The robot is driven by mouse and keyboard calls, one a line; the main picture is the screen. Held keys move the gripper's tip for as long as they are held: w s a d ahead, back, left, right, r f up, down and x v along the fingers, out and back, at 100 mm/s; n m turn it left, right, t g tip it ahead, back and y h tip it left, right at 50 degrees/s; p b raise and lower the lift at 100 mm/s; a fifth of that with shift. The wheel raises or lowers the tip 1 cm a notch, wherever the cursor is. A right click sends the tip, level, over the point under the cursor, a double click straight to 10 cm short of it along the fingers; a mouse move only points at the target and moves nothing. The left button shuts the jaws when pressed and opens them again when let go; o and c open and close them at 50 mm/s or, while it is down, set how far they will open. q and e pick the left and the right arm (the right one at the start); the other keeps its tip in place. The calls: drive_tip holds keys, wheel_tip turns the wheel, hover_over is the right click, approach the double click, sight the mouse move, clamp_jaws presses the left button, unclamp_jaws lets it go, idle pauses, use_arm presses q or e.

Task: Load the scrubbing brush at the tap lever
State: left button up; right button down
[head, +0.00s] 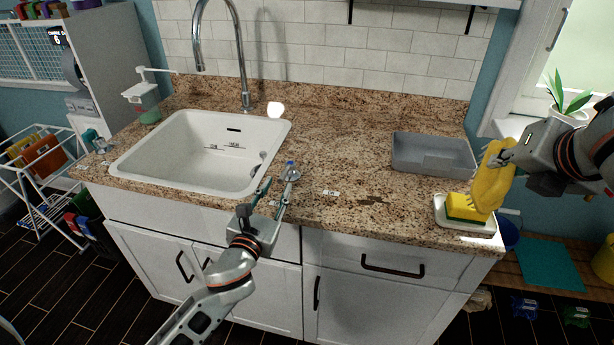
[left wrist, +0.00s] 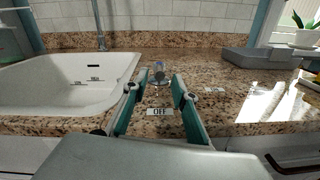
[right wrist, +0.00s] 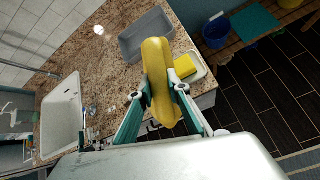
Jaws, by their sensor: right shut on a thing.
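The tap lever (head: 290,172), a small grey fitting with a blue top, stands on the granite counter right of the sink. It also shows in the left wrist view (left wrist: 159,74), ahead of and between the fingertips. My left gripper (head: 272,188) is open and empty, just short of the lever. My right gripper (head: 506,157) is shut on a limp yellow thing (head: 490,180), perhaps a rubber glove; it shows as a long rounded shape in the right wrist view (right wrist: 157,80). It hangs by the yellow sponge (head: 462,207); I cannot tell whether they touch. I cannot make out a scrubbing brush.
The white sink (head: 178,185) lies left of the lever, under a tall tap (head: 241,60). A grey tray (head: 432,153) stands at the right. The sponge lies on a white dish (head: 470,226) near the counter's front right corner. The counter's middle is mostly clear.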

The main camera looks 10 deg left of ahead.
sight(282, 175)
use_arm(q)
drive_tip(key=shift+w+d, duration=0.15)
drive_tip(key=shift+w, duration=2.45)
clamp_jaws()
